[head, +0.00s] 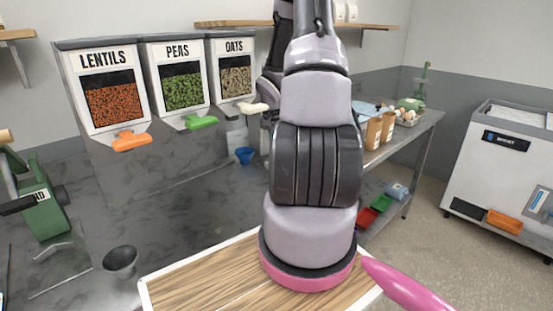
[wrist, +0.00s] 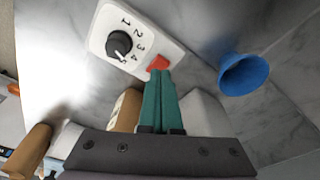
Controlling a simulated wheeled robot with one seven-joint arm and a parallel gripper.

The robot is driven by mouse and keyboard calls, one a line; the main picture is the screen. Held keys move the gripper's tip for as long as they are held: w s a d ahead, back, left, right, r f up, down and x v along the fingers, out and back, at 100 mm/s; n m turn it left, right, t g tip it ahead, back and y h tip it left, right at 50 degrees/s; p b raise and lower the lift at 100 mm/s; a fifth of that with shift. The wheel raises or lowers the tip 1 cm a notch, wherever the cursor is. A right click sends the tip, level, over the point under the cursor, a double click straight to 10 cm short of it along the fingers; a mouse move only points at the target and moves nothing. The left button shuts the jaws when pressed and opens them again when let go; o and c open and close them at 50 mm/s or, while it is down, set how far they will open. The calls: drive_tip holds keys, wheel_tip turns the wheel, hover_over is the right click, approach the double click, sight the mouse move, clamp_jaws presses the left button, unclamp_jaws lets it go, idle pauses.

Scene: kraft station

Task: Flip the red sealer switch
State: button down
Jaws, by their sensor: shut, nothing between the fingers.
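The red sealer switch (wrist: 158,63) shows in the wrist view on a white control panel (wrist: 112,52), beside a black dial (wrist: 119,43) with numbers around it. My gripper (wrist: 162,74) is shut and empty. Its green fingertips are right at the lower edge of the red switch and overlap it in the picture; I cannot tell whether they touch it. In the head view my arm hides the switch and most of the gripper.
A blue funnel (wrist: 244,74) stands right of the switch, also visible in the head view (head: 245,155). Dispensers of lentils (head: 110,100), peas (head: 181,90) and oats (head: 236,80) line the wall. A dark cup (head: 120,261) stands at the counter's front left. Paper bags (head: 373,133) stand behind my arm.

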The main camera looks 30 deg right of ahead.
drive_tip(key=shift+f, duration=0.9)
drive_tip(key=shift+r, duration=3.55)
